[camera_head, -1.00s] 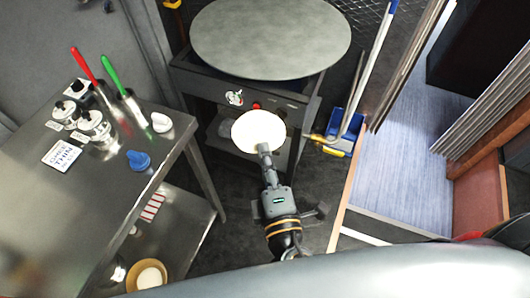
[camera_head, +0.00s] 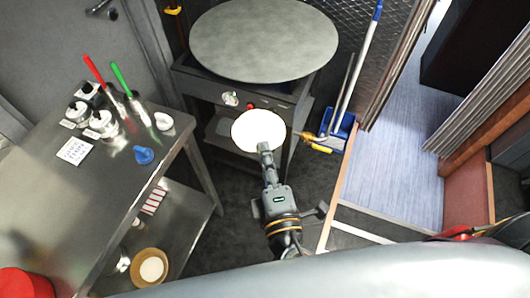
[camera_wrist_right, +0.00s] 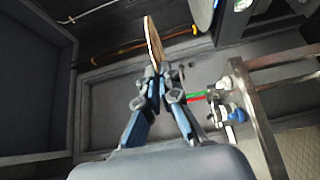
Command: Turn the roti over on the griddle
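The roti (camera_head: 258,131) is a pale round disc. My right gripper (camera_head: 265,149) is shut on its near edge and holds it up in front of the griddle stand. In the right wrist view the roti (camera_wrist_right: 154,44) shows almost edge-on, pinched between the fingertips (camera_wrist_right: 155,82). The griddle (camera_head: 263,42) is a large round grey plate at the top of the head view. Its visible surface is bare, and the roti is apart from it. My left gripper is not in view.
A steel table (camera_head: 60,205) stands at the left with red- and green-handled tools, small pots and a blue item (camera_head: 144,155). A red container (camera_head: 25,283) is at the lower left. A blue dustpan (camera_head: 341,126) with a long handle stands right of the griddle stand (camera_head: 245,92).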

